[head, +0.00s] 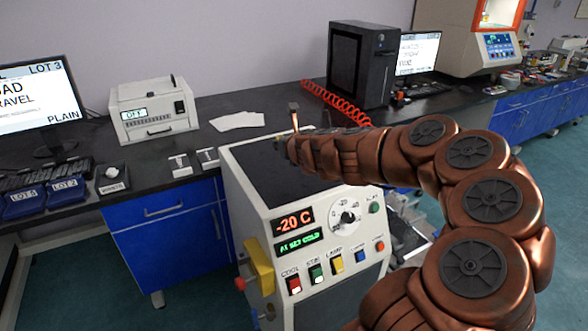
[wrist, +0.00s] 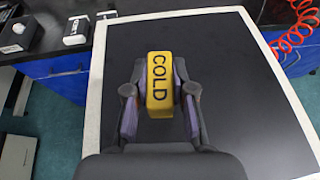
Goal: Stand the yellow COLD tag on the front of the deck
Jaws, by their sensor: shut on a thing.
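The yellow COLD tag (wrist: 160,72) is between the two fingers of my gripper (wrist: 160,88) in the wrist view, and the gripper is shut on it. Its black lettering faces the camera. Behind it is the black deck (wrist: 240,110) with a pale rim. I cannot tell whether the tag touches the deck. In the head view the deck (head: 265,170) is the dark top of the white cold unit (head: 262,215), whose display reads -20 C. My arm reaches over the deck from the right and hides part of it; the tag cannot be made out there.
Colored switches and a dial (head: 347,217) are on the unit's sloped front. A yellow block (head: 260,262) projects at its front left. A bench (head: 150,200) behind holds a white OFF box (head: 150,110), papers (head: 238,121) and a red coiled cord (head: 335,103). The visible deck surface looks clear.

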